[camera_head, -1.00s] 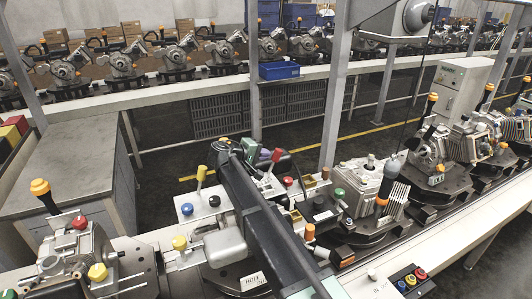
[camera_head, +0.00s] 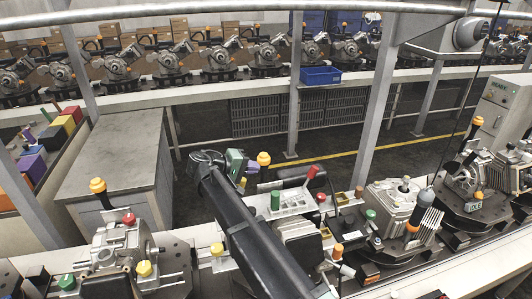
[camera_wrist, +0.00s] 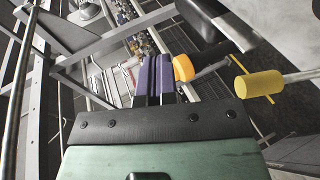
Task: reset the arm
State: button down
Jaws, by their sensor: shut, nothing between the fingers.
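My gripper (camera_wrist: 153,78) shows in the wrist view with its purple fingers side by side, shut and empty, in front of a dark plate and green housing. In the head view the gripper (camera_head: 243,180) is small and partly hidden behind my black arm, above the middle fixture. An orange knob (camera_wrist: 183,67) appears close to the right of the fingers in the wrist view; I cannot tell if they touch. A yellow knob (camera_wrist: 259,84) on a rod is farther right.
Fixtures with levers and knobs line the near conveyor, including a left fixture (camera_head: 118,244) and a right one (camera_head: 397,205). A grey cabinet (camera_head: 115,150) stands behind. A blue bin (camera_head: 320,75) is on the far conveyor. A metal post (camera_head: 376,115) rises behind the near line.

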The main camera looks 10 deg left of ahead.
jog(key=s+d+f+m+g+y, duration=0.1)
jog(key=s+d+f+g, duration=0.15)
jog(key=d, duration=0.55)
jog(key=s+d+f+m+g+y, duration=0.1)
jog(key=s+d+f+y, duration=0.15)
jog(key=d, duration=0.55)
jog(key=s+d+f+m+g, duration=0.1)
jog(key=s+d+f+g, duration=0.15)
jog(key=d, duration=0.55)
jog(key=s+d+f+m+g+y, duration=0.2)
jog(key=s+d+f+m+y, duration=0.2)
jog(key=s+d+y, duration=0.55)
jog(key=s+f+h+b, duration=0.1)
jog(key=s+f+b, duration=0.2)
jog(key=f+b, duration=0.7)
jog(key=s+d+f+h+b, duration=0.1)
jog(key=s+f+b, duration=0.2)
jog(key=f+b, duration=0.8)
jog(key=shift+d, duration=0.3)
